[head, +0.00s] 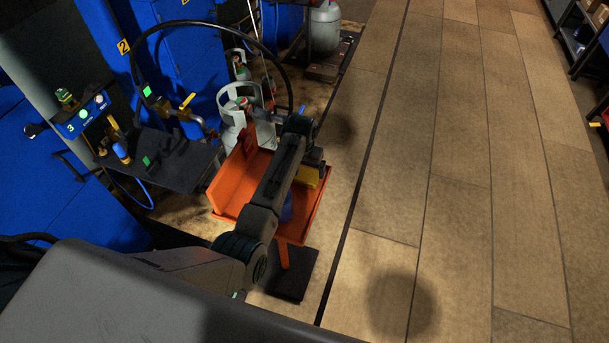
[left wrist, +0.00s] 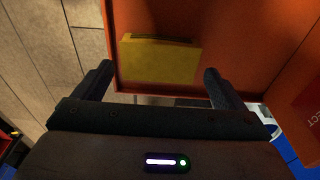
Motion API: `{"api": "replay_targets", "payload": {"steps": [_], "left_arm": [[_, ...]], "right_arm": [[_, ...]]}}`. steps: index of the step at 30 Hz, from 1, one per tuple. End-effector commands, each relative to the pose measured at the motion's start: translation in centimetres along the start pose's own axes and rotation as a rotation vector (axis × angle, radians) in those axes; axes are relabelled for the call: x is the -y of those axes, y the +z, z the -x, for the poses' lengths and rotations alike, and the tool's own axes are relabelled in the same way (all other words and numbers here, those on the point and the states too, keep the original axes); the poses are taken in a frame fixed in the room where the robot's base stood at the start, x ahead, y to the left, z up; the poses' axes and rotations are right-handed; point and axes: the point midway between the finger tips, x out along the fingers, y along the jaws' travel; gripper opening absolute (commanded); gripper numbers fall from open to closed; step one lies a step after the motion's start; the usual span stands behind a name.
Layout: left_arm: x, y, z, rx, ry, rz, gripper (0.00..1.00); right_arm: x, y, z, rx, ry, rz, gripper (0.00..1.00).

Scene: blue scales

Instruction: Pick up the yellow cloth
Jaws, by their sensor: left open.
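The yellow cloth (head: 308,178) lies on the orange tray (head: 233,183), partly hidden by my left arm in the head view. In the left wrist view the cloth (left wrist: 160,62) is a flat-looking yellow block with a dark strip along its upper edge, near the orange tray's edge. My left gripper (head: 316,158) is over the tray, right by the cloth. In the left wrist view its two fingers (left wrist: 158,73) are spread wide, one on each side of the cloth, with nothing between them touching it. Whether the fingertips are at its height I cannot tell. My right gripper is not in view.
A blue item (head: 287,209) sits on the tray, partly behind my arm. A grey gas cylinder (head: 234,128) stands behind the tray. A dark table (head: 165,160) and blue cabinets (head: 180,70) are at left. The tiled floor (head: 440,180) at right is clear.

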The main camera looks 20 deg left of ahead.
Motion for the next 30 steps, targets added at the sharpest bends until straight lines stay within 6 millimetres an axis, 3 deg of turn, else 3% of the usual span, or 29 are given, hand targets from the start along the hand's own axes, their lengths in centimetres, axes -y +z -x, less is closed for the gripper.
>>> {"api": "replay_targets", "payload": {"steps": [9,17,22,30], "left_arm": [[0.1,-0.1,-3.4,0.002,0.0,0.0,0.92],[0.1,-0.1,-3.7,0.0,0.0,0.0,0.92],[0.1,-0.1,-3.7,0.0,0.0,0.0,0.63],[0.1,-0.2,-3.5,-0.001,0.0,0.0,0.63]], "right_arm": [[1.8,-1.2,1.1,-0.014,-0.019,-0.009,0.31],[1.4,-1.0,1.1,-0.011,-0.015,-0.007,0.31],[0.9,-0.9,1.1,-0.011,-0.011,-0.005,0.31],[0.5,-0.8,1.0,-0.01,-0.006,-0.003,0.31]]}}
